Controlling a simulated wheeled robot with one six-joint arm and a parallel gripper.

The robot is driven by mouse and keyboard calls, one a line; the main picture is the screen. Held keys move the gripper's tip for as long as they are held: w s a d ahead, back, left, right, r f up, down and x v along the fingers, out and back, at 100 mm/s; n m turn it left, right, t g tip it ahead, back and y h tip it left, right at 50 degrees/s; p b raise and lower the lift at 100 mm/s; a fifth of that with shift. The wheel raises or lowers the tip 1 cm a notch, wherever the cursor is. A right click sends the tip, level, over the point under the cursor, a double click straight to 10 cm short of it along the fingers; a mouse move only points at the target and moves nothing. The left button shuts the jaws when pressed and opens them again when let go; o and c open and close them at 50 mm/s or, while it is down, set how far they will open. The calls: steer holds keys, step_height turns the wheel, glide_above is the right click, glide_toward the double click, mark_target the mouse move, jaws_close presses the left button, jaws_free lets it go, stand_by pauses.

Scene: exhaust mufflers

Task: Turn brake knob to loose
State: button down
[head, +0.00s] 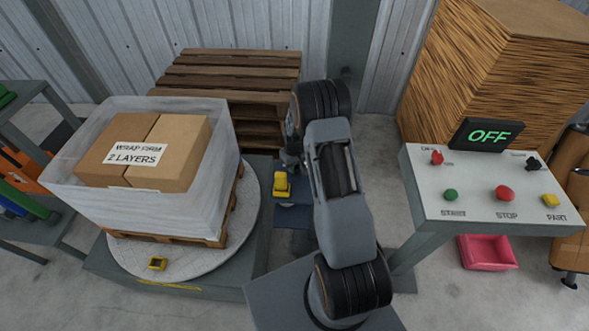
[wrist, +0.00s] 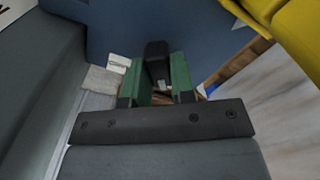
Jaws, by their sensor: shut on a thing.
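A black knob (wrist: 156,55) stands between the green finger pads of my gripper (wrist: 158,78) in the wrist view. Both pads are close against its sides, and my gripper is shut on it. A blue-grey surface lies behind the knob. Any mark for loose or tight is not readable. In the head view my gripper (head: 289,162) is at the left of my arm, beside a yellow part (head: 282,184) above a dark blue base. The knob itself is hidden there.
A wrapped pallet load of boxes (head: 67,170) sits on the round turntable (head: 135,268) at left. Wooden pallets (head: 235,70) are stacked behind. A control panel (head: 470,180) with an OFF display (head: 487,135) stands at right, with a pink bin (head: 487,253) below.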

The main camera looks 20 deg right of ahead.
steer(key=shift+n+b, duration=0.4)
steer(key=shift+n, duration=0.4)
steer(key=c, duration=1)
jaws_free()
steer(key=shift+o, duration=0.2)
step_height(320, 180, up, 14)
steer(key=b, duration=0.1)
steer(key=shift+f, duration=0.1)
